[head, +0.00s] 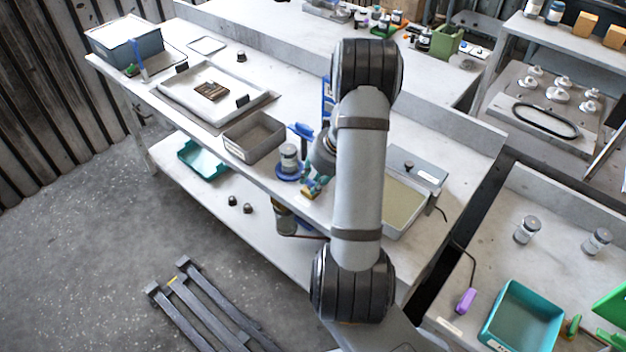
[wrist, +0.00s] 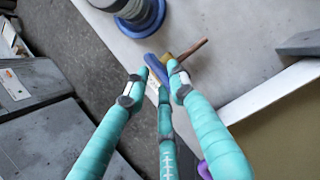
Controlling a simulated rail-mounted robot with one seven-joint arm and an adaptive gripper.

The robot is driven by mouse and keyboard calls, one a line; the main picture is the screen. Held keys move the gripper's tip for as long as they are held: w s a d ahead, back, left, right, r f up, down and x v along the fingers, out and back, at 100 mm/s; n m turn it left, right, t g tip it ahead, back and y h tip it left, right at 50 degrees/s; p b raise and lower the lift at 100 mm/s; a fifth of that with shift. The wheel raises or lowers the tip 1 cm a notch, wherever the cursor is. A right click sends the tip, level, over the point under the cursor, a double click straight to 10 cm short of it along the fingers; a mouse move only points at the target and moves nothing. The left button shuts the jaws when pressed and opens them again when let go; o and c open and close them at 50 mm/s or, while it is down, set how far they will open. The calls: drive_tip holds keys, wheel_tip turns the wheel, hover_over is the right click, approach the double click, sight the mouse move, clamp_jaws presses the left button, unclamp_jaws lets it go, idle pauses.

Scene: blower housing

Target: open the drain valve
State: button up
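The drain valve shows in the wrist view as a blue lever (wrist: 155,66) beside a brass and copper-coloured stub (wrist: 188,50). It lies at the pale bench's edge. In the head view my gripper (head: 312,188) is low at the bench's front edge, partly hidden by my arm. A grey cylinder on a blue round base (head: 289,160) stands just left of it.
A grey open bin (head: 254,118) stands left of the cylinder. A shallow tray (head: 412,222) lies right of my gripper, partly behind my arm. A teal bin (head: 203,158) and two dark knobs are on the lower shelf. A purple-handled tool (head: 465,300) lies at right.

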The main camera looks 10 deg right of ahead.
clamp_jaws()
drive_tip(key=shift+n, duration=0.3)
drive_tip(key=n, duration=0.2)
drive_tip(key=n+g+y+p, duration=0.1)
drive_tip(key=n, duration=0.1)
drive_tip(key=n+g, duration=0.1)
drive_tip(key=n, duration=0.1)
drive_tip(key=shift+w+d+y, duration=0.2)
drive_tip(key=shift+d+y, duration=0.1)
drive_tip(key=shift+d, duration=0.05)
drive_tip(key=n, duration=0.2)
drive_tip(key=n+g+p, duration=0.1)
drive_tip(key=n+g, duration=0.1)
drive_tip(key=n, duration=0.1)
drive_tip(key=shift+w+d+n, duration=0.1)
drive_tip(key=shift+w+n, duration=0.15)
drive_tip(key=shift+n, duration=0.05)
drive_tip(key=shift+w+n+g+p, duration=0.2)
drive_tip(key=shift+n+g+p, duration=0.5)
drive_tip(key=shift+n, duration=1.3)
drive_tip(key=shift+o, duration=1.4)
unclamp_jaws()
drive_tip(key=shift+o, duration=0.5)
